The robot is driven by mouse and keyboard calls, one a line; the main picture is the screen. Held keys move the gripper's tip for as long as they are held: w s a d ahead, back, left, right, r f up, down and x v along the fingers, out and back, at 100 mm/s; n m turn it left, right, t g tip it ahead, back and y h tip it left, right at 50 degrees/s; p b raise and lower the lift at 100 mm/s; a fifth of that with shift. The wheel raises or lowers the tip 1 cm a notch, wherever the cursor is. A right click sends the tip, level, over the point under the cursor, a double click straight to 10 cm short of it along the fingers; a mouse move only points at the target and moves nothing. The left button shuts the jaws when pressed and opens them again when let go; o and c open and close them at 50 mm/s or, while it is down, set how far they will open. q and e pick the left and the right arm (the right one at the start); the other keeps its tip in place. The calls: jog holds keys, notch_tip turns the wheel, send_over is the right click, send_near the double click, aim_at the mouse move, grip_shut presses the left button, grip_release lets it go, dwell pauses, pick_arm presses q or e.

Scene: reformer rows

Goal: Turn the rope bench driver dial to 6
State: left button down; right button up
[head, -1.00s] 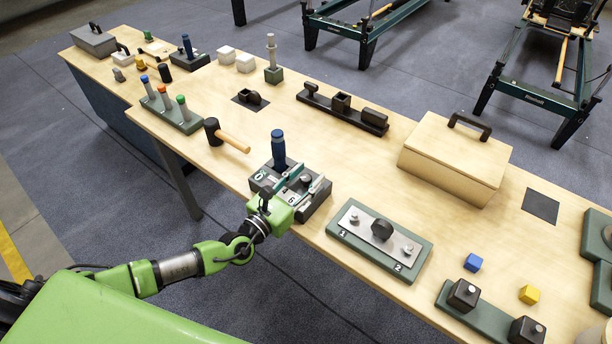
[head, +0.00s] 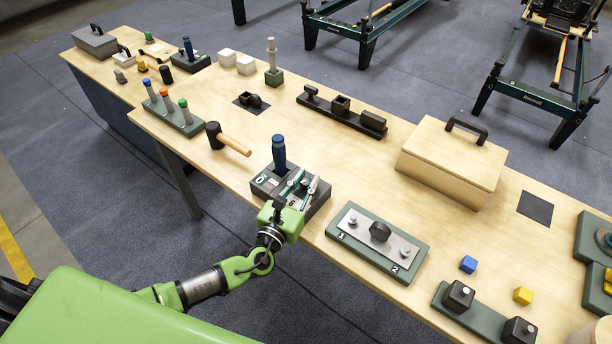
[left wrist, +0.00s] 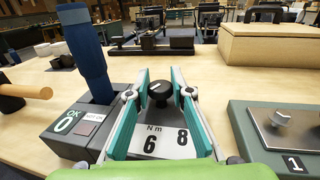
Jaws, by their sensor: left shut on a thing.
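The driver (head: 263,186) is a dark grey block with a blue upright handle (head: 279,152) near the bench's front edge. In the left wrist view its black dial (left wrist: 160,93) has a light pointer mark, whose exact reading I cannot tell. A pale scale plate (left wrist: 165,143) in front of the dial shows "N m", 6 and 8; other figures are hidden by my fingers. A label with "OK" and 0 (left wrist: 66,122) is at the left. My left gripper (head: 302,186) is over the block, its teal-lined fingers shut on the dial from both sides. My right gripper is out of view.
A mallet (head: 227,139) lies left of the driver. A green-based plate with a black knob (head: 380,232) stands close on its right. A wooden box with a handle (head: 451,163) is farther back. A similar blue-handled device (head: 189,48) stands at the far left.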

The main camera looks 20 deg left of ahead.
pick_arm(q)
jog(key=shift+d+n+y, duration=0.15)
jog(key=shift+n+y, duration=0.35)
jog(key=shift+y, duration=0.3)
jog(key=n+y, duration=0.1)
jog(key=y, duration=0.1)
jog(key=shift+n+y+p, duration=0.3)
jog(key=n+y, duration=0.1)
jog(key=y, duration=0.1)
jog(key=n+y+b, duration=0.1)
jog(key=y, duration=0.1)
jog(key=shift+f+n+g, duration=0.15)
jog(key=shift+n+g, duration=0.15)
jog(key=shift+n+g+y, duration=0.3)
jog(key=shift+n+y, duration=0.2)
jog(key=shift+y, duration=0.5)
jog(key=c, duration=1.8)
grip_release()
jog(key=shift+s, duration=0.1)
jog(key=v, duration=1.1)
jog(key=shift+s+d+r, duration=0.15)
jog(key=shift+s+r, duration=0.1)
jog(key=shift+s, duration=0.1)
